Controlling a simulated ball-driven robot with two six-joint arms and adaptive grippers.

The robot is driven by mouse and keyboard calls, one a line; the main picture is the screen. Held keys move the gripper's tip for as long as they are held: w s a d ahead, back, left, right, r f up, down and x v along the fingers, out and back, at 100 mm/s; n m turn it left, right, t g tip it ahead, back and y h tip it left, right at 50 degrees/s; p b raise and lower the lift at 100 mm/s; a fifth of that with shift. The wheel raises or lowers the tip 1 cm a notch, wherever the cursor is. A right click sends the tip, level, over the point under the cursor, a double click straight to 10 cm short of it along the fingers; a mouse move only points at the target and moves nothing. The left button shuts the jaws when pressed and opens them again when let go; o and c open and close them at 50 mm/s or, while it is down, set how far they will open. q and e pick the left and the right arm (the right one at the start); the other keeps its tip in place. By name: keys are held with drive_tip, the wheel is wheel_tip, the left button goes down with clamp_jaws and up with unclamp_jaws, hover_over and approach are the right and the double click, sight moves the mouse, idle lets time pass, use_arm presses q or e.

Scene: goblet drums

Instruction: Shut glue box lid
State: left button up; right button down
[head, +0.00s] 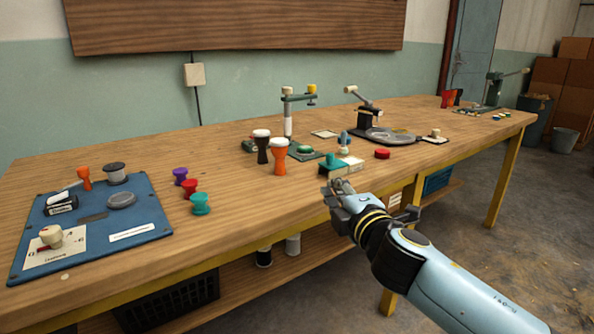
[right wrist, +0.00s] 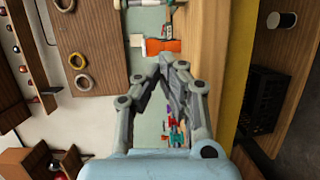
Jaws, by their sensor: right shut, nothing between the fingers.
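No box is clearly marked as the glue box. A small dark box (head: 62,206) with a pale flap raised at its back stands on the blue board (head: 150,215) at the left in the head view; whether it is the glue box I cannot tell. My right gripper (head: 338,188) is shut and empty at the table's front edge, far to the right of that box and just in front of a green-and-white block (head: 343,165). In the right wrist view the fingertips (right wrist: 174,62) point toward an orange piece (right wrist: 163,46). My left gripper is not in view.
An orange goblet drum (head: 280,157) and a black one (head: 262,147) stand mid-table. Purple (head: 180,175), red (head: 189,188) and teal (head: 200,204) pieces stand right of the blue board. A black turntable-like device (head: 368,122) is behind the gripper. The front strip between is clear.

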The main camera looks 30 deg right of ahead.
sight(345, 165)
drive_tip(key=x, duration=1)
drive_tip(key=shift+w+d+r, duration=0.15)
drive_tip(key=shift+w+r, duration=0.05)
drive_tip(key=shift+r, duration=0.15)
drive_tip(key=w+d, duration=0.1)
drive_tip(key=d, duration=0.1)
drive_tip(key=shift+w+d+f+b, duration=0.1)
drive_tip(key=shift+w+d+b, duration=0.2)
drive_tip(key=shift+w+d, duration=0.1)
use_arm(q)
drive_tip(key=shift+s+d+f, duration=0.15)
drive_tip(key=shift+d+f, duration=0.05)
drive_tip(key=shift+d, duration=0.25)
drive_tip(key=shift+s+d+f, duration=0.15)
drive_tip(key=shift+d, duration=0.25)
use_arm(e)
drive_tip(key=shift+w+d, duration=0.2)
drive_tip(key=shift+d, duration=0.1)
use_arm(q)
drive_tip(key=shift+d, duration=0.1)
use_arm(e)
drive_tip(key=shift+d, duration=0.1)
